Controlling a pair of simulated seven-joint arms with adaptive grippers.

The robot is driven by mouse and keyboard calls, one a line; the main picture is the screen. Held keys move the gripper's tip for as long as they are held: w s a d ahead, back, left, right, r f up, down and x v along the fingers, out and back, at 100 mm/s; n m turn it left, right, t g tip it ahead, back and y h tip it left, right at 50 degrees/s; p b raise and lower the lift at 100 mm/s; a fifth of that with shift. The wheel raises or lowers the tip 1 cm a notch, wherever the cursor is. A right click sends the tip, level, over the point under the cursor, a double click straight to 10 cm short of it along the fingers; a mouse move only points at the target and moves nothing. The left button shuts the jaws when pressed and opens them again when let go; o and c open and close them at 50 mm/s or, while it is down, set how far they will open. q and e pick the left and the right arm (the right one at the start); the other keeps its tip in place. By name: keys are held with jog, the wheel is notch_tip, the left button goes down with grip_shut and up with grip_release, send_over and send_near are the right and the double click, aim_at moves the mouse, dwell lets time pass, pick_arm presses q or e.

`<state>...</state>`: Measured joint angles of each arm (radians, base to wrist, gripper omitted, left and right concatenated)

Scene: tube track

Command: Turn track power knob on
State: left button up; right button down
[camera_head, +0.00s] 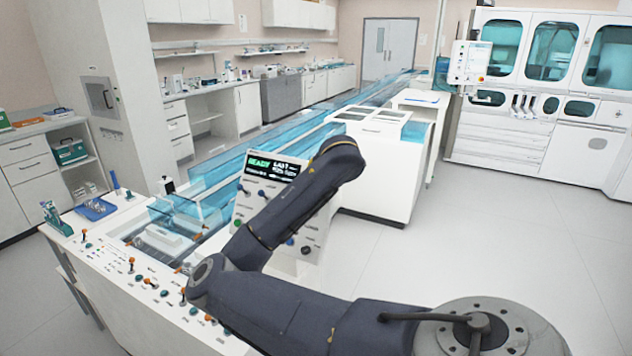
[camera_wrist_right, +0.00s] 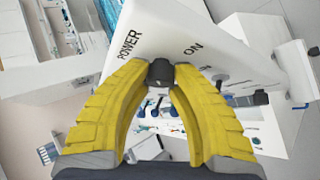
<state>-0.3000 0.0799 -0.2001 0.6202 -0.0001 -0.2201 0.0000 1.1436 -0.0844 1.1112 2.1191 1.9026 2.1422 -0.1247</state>
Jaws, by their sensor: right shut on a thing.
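The power knob (camera_wrist_right: 160,73) is a small black knob on a white panel (camera_wrist_right: 175,28) marked "POWER" and "ON" in the right wrist view. My right gripper (camera_wrist_right: 160,79) has its yellow fingers closed on both sides of the knob. The panel looks tilted in this view, and I cannot tell which mark the knob points to. In the head view, the control panel (camera_head: 312,232) has a lit screen (camera_head: 272,168) reading "READY". My right arm covers part of this panel and hides the knob and gripper there. My left gripper is not in view.
The tube track (camera_head: 225,165) with clear blue covers runs back from the white bench. The bench top holds several small knobs, a blue tray (camera_head: 96,209) and a tube rack (camera_head: 54,217). A white cabinet (camera_head: 382,165) stands behind the panel. Open floor lies at right.

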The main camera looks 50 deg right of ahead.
jog(key=m+t+h, duration=0.1)
jog(key=m, duration=0.2)
jog(key=shift+a+f+m+t+h, duration=0.1)
jog(key=shift+f+m+t+h, duration=0.05)
jog(key=shift+m+t+h, duration=0.75)
jog(key=shift+m+h, duration=0.3)
jog(key=shift+m, duration=0.5)
jog(key=shift+w+r, duration=0.1)
jog(key=shift+r, duration=0.1)
jog(key=c, duration=1.1)
grip_release()
jog(key=v, duration=0.7)
jog(key=shift+s, duration=0.25)
